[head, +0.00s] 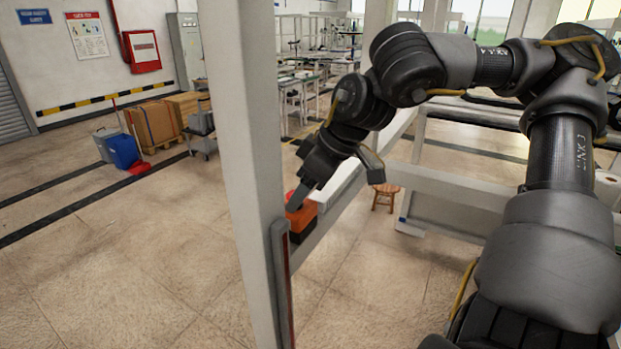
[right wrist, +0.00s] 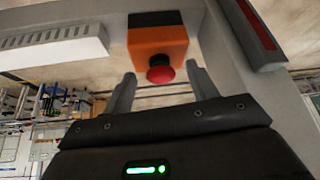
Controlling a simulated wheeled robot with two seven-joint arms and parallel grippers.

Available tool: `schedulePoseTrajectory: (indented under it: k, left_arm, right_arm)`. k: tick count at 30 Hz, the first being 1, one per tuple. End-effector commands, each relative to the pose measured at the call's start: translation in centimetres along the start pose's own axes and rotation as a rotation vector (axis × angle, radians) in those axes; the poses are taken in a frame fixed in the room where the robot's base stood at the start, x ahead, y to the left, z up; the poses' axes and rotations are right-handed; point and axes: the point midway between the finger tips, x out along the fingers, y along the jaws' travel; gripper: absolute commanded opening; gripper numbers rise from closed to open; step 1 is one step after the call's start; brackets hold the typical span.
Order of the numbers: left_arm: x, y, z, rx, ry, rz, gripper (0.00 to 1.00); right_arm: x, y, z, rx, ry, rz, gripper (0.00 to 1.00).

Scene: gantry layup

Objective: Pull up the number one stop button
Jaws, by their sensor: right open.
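The stop button is a red mushroom head (right wrist: 160,73) on an orange box (right wrist: 158,46) with a dark end, in the right wrist view. In the head view the orange box (head: 304,215) sits on the grey frame beside the white post. My right gripper (head: 297,196) is at the box, its fingers pointing down toward it. In the right wrist view the open fingers stand either side of the red head, with a visible gap on both sides. No number label can be read. The head view hides the button behind the gripper. My left gripper is not in view.
A tall white post (head: 243,130) stands just left of my right gripper. A grey rail (head: 335,220) runs back from it. A wooden stool (head: 384,196) stands behind. In the right wrist view, a white slotted strip (right wrist: 55,50) lies left of the box.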

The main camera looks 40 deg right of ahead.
Motion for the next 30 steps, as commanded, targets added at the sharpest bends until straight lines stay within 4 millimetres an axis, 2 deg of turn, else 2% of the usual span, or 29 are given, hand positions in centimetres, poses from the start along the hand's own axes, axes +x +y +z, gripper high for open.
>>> schedulePoseTrajectory:
  k: [5,18,24,30]
  left_arm:
    - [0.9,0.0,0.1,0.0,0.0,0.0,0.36]
    - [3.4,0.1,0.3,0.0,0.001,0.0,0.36]
    - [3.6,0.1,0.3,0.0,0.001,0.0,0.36]
    - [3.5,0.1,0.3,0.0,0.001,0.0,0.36]
  right_arm:
    - [-1.8,0.1,0.0,-0.001,0.005,0.004,0.58]
    - [-9.2,0.1,0.0,0.001,0.003,0.004,0.58]
    - [-10.5,0.1,0.0,0.001,0.001,0.001,0.58]
    - [-10.6,0.1,0.0,0.001,0.0,0.0,0.58]
